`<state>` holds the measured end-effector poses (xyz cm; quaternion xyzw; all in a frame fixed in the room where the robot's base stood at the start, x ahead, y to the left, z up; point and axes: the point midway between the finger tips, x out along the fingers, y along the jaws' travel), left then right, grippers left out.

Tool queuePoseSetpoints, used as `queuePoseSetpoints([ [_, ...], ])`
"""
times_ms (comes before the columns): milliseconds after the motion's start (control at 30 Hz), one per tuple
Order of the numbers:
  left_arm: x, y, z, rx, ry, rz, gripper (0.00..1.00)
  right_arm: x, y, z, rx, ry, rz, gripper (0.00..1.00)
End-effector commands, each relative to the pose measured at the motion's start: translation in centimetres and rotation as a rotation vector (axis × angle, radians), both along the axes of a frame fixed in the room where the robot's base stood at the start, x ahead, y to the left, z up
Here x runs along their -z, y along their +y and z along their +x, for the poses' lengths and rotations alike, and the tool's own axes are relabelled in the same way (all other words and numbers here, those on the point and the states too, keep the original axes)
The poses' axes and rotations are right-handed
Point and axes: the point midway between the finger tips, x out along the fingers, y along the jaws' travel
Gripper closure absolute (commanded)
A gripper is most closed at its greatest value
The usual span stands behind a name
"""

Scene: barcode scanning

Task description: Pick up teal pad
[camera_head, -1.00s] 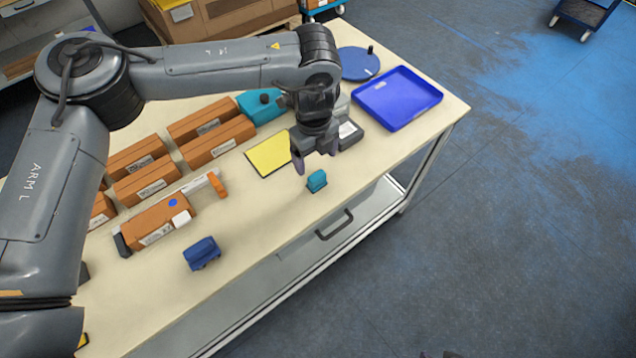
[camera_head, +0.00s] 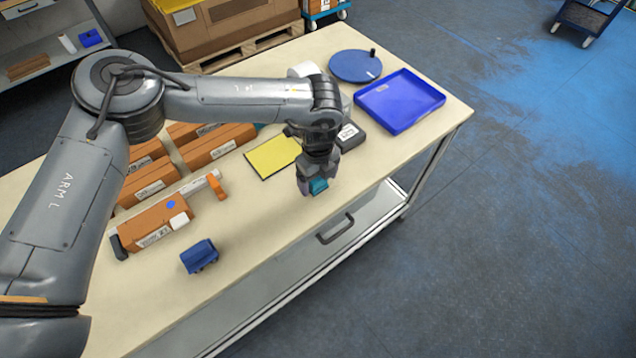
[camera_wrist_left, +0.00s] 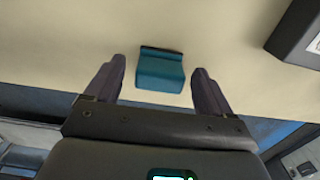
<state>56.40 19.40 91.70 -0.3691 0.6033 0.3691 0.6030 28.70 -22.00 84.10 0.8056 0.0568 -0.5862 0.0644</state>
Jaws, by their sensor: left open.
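The teal pad (camera_head: 318,186) is a small teal block on the cream tabletop near its front edge. In the left wrist view the teal pad (camera_wrist_left: 160,72) lies between the lines of the two fingers, close to their tips. My left gripper (camera_head: 314,186) is over the pad and partly hides it in the head view. In the left wrist view the left gripper (camera_wrist_left: 158,75) is open, one finger on each side of the pad, with gaps on both sides. My right gripper is not in view.
A yellow sheet (camera_head: 272,156) lies left of the gripper. A dark grey device (camera_head: 350,137) stands just behind it. A blue tray (camera_head: 400,101), a blue round disc (camera_head: 355,66), a dark blue block (camera_head: 199,256) and brown boxes (camera_head: 218,146) share the table. The tabletop in front of the boxes is partly clear.

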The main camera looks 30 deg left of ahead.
Motion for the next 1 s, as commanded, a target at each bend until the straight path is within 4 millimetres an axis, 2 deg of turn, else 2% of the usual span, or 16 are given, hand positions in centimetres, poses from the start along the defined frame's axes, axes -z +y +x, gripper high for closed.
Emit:
queuePoseSetpoints([
  [100,0.85,0.0,-0.03,0.0,0.001,0.0,0.17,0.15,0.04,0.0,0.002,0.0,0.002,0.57],
  [367,0.98,-0.01,-0.02,0.0,0.0,0.0,0.17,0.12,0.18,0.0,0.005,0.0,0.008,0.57],
  [733,0.96,0.0,-0.02,0.0,0.0,0.0,0.72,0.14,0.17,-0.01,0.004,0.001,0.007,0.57],
  [1000,0.86,0.0,-0.01,0.0,0.0,0.0,0.74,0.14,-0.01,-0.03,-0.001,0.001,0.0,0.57],
])
